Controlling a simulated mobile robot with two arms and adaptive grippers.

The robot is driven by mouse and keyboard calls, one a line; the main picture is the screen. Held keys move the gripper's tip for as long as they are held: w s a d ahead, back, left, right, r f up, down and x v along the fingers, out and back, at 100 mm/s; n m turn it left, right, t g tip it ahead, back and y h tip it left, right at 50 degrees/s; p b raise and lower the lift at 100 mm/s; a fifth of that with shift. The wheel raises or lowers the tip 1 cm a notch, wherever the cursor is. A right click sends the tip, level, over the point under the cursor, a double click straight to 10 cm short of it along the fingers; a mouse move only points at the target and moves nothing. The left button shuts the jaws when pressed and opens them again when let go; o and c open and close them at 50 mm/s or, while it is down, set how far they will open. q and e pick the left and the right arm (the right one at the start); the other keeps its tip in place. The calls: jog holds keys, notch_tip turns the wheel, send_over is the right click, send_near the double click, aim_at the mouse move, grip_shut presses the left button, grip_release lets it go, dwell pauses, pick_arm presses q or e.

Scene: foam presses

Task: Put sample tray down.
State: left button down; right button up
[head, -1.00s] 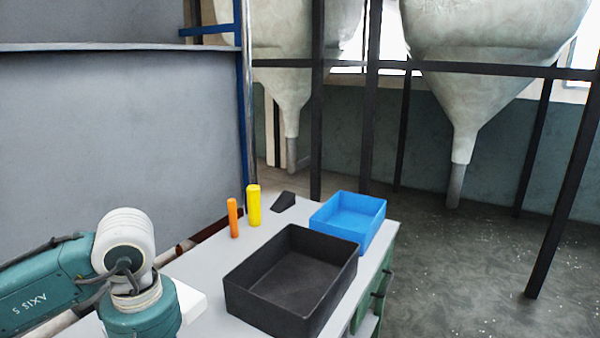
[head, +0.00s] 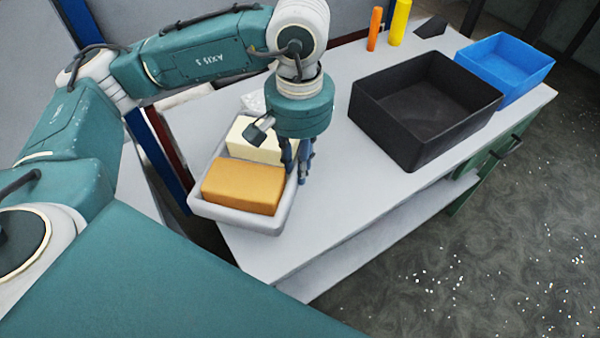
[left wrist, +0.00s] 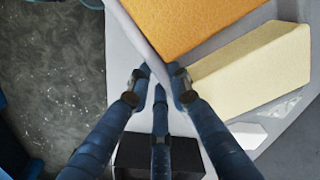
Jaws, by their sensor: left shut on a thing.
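The sample tray (head: 240,222) is a pale, shallow tray near the table's front left end in the head view. It holds an orange foam block (head: 243,187) and a cream foam block (head: 256,140). My left gripper (head: 303,172) is shut on the tray's right rim, pointing down. In the left wrist view the fingers (left wrist: 157,88) meet at the tray's rim (left wrist: 143,32), beside the orange block (left wrist: 190,22) and cream block (left wrist: 250,70). I cannot tell whether the tray's underside touches the table. My right gripper is not in view.
The grey table (head: 345,205) is clear to the right of the tray. A black bin (head: 395,135) and a blue bin (head: 522,75) stand farther along it. Orange (head: 375,28) and yellow (head: 400,22) cylinders stand at the back, near a dark wedge (head: 432,27).

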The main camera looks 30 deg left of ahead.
pick_arm(q)
jog(key=w+r+n, duration=1)
jog(key=w, duration=0.3)
jog(key=f+p, duration=0.1)
jog(key=f, duration=0.4)
jog(key=f+p, duration=0.1)
jog(key=f, duration=0.4)
jog(key=f+p, duration=0.1)
jog(key=f, duration=0.5)
jog(key=shift+s+d, duration=0.15)
jog(key=shift+d, duration=0.25)
notch_tip(320, 180, down, 3)
jog(key=shift+f+p, duration=0.15)
jog(key=shift+p, duration=0.45)
jog(key=shift+f, duration=0.3)
jog(key=shift+f, duration=0.1)
